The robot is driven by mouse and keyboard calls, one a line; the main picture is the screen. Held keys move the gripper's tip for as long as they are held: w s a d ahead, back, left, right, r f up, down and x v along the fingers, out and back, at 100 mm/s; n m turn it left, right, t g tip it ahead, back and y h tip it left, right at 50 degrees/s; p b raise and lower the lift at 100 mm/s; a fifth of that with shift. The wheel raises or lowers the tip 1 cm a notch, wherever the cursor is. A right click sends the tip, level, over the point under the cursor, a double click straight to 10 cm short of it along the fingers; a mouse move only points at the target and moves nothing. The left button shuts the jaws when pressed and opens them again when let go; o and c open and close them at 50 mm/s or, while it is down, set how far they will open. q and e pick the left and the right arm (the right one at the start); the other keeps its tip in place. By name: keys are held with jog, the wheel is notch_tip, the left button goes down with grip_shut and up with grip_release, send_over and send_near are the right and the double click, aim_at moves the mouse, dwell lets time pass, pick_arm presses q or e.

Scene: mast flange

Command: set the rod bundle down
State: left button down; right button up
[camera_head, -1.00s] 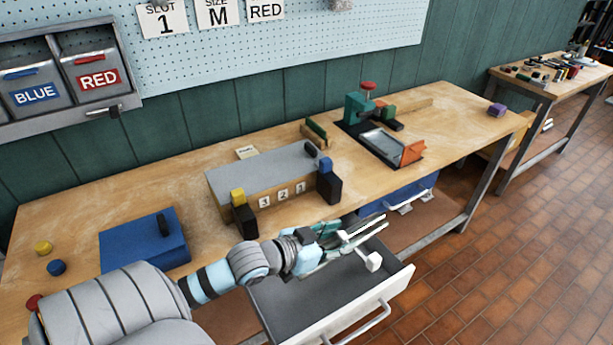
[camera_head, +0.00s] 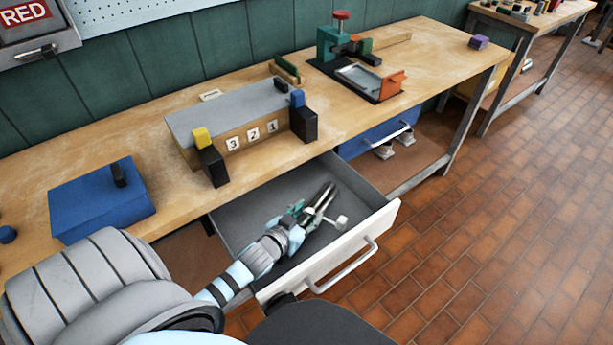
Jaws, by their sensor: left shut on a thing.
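My left gripper (camera_head: 298,216) reaches over the open drawer (camera_head: 253,210) under the bench. It is shut on the rod bundle (camera_head: 322,198), a few slim grey metallic rods pointing to the far right. A small white block (camera_head: 342,222) sticks out beside the bundle on a thin stem. The bundle is over or inside the drawer's grey interior; I cannot tell whether it touches the drawer floor. The fingers hide the bundle's near end. My right gripper is not in view.
The drawer front with its handle (camera_head: 342,268) stands out from the wooden bench (camera_head: 350,130). On the bench are a grey-topped numbered block (camera_head: 225,112), a blue box (camera_head: 95,202) and a green press (camera_head: 328,44). A shut blue drawer (camera_head: 375,136) is to the right.

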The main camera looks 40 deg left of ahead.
pick_arm(q)
jog(key=shift+f, duration=0.1)
jog(key=c, duration=0.9)
grip_release()
jog(key=shift+s, duration=0.15)
jog(key=p+v, duration=0.1)
jog(key=v, duration=0.6)
jog(key=shift+s, duration=0.2)
jog(key=shift+w, duration=0.1)
jog(key=shift+r, duration=0.2)
